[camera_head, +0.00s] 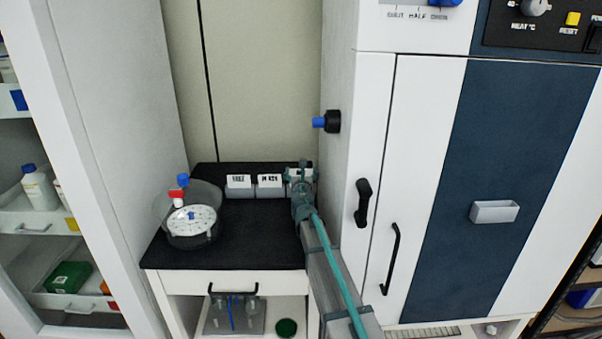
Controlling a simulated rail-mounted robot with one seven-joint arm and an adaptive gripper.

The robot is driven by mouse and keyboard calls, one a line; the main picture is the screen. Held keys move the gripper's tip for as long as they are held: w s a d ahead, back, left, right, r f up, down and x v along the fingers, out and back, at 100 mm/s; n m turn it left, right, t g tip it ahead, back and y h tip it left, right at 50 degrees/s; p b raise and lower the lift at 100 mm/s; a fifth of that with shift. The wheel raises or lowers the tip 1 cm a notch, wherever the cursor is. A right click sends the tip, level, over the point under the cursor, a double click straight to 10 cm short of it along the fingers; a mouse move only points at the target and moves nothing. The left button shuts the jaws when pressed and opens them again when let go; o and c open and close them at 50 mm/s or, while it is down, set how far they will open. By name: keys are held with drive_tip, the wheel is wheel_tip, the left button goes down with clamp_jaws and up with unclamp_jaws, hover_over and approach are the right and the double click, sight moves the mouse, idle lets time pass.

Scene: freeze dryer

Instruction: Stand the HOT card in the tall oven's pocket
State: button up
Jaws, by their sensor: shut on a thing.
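Three small white cards stand in a row at the back of the black bench top. The left card (239,181) and the middle card (270,181) carry dark lettering too small to read surely. The right card (293,174) is partly covered by my gripper (302,173), so its word is hidden; I take it for the HOT card. My gripper is shut on it, at or just above its holder; I cannot tell whether it is lifted. The tall oven (425,120) stands to the right. Its grey pocket (494,212) is on the dark blue door panel and looks empty.
A white shelf unit (90,130) is at left.

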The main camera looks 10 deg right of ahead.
drive_tip(key=shift+f+b, duration=0.9)
drive_tip(key=shift+f, duration=0.15)
drive_tip(key=o, duration=1.2)
drive_tip(key=shift+s, duration=0.1)
drive_tip(key=shift+s+a, duration=0.15)
drive_tip(key=shift+s, duration=0.95)
drive_tip(key=shift+s+a, duration=0.2)
drive_tip(key=shift+s, duration=0.95)
drive_tip(key=shift+s+a, duration=0.15)
drive_tip(key=shift+s, duration=0.95)
